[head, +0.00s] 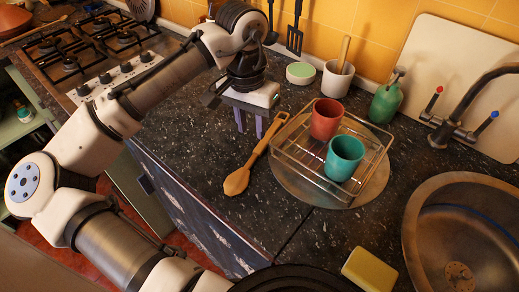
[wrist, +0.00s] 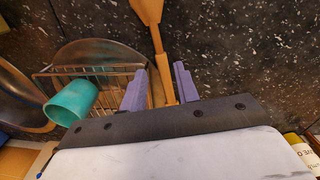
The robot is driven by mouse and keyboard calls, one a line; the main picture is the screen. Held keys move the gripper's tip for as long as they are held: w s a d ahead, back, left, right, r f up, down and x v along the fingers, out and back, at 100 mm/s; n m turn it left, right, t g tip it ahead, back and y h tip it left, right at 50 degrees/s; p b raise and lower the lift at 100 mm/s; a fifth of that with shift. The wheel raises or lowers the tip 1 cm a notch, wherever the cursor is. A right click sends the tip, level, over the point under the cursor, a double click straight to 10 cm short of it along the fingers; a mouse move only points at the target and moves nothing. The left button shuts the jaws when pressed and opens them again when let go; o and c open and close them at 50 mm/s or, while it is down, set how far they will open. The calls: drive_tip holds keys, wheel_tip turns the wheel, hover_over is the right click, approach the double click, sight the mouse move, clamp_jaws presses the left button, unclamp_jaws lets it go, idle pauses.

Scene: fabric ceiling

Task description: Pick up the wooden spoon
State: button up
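The wooden spoon (head: 254,158) lies on the dark speckled counter, its bowl toward the front and its handle toward the back beside the wire rack. My gripper (head: 249,132) is open and empty, pointing down just left of and behind the spoon's handle in the head view. In the wrist view, the spoon (wrist: 157,45) runs between the two purple fingers of my gripper (wrist: 158,70), and its handle end is partly hidden by the gripper body. The fingers look apart from the spoon; their exact height above it is unclear.
A wire rack (head: 301,158) with a red cup (head: 326,119) and a teal cup (head: 344,157) stands on a round plate (head: 294,186) right of the spoon. A white pot (head: 337,79) and a green bottle (head: 385,103) stand behind. The counter (head: 205,165) left of the spoon is clear.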

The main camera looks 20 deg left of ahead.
sight(255, 155)
drive_tip(key=f, duration=0.2)
drive_tip(key=f+p, duration=0.1)
drive_tip(key=f, duration=0.5)
drive_tip(key=shift+s+d+f+p, duration=0.1)
drive_tip(key=shift+d+p, duration=0.2)
drive_tip(key=shift+c, duration=0.4)
clamp_jaws()
